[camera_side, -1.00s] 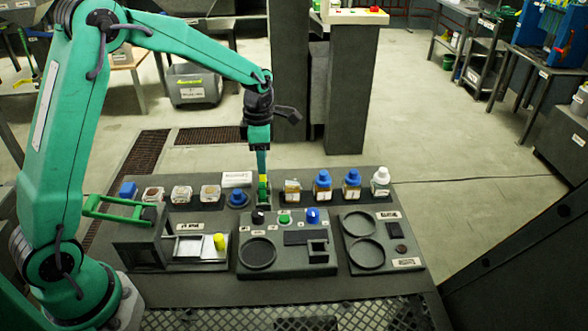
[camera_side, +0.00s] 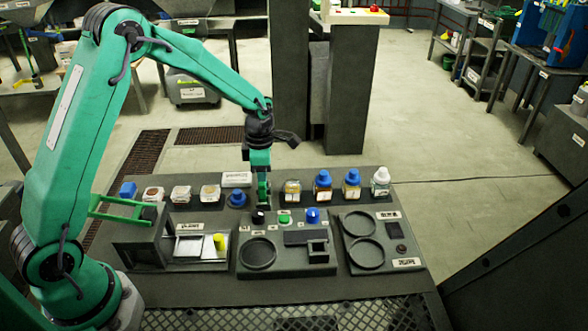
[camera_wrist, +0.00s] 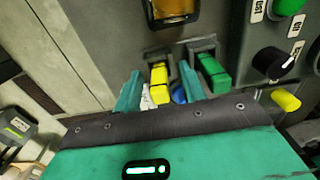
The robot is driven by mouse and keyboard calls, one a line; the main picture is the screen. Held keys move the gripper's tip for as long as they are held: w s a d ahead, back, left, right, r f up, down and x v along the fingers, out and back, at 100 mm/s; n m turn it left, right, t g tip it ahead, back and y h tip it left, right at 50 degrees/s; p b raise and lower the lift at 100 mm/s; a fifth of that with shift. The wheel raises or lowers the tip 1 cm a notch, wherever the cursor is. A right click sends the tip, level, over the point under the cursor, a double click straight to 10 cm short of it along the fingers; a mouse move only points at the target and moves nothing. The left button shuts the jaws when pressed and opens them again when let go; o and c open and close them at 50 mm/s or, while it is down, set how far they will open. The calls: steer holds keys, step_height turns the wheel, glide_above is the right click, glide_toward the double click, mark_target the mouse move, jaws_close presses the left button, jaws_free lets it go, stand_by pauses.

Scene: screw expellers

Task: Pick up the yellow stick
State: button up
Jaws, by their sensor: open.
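In the wrist view, the yellow stick (camera_wrist: 158,82) stands in a dark holder, between the two teal fingers of my gripper (camera_wrist: 160,71). The fingers are open, one on each side of it, with gaps showing. I cannot tell how deep they reach along it. A green stick (camera_wrist: 213,75) stands in a similar holder just right of the right finger. In the side view my gripper (camera_side: 262,190) points down behind the black knob, and the yellow stick is hidden there.
A black knob (camera_side: 258,217), green button (camera_side: 285,218) and blue knob (camera_side: 313,215) stand close in front of the gripper. A yellow cylinder (camera_side: 219,242) is on the left panel. Several bottles, such as a white one (camera_side: 380,181), line the back right. A blue-topped item (camera_side: 237,199) is left of the gripper.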

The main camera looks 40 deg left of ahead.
stand_by(0.4)
jaws_close()
steer(key=shift+r, duration=0.1)
steer(key=shift+r, duration=4.95)
steer(key=w+d+f, duration=0.1)
steer(key=w+d, duration=0.2)
steer(key=d, duration=0.4)
steer(key=shift+w+d+f+m, duration=0.15)
steer(key=shift+f+m, duration=0.25)
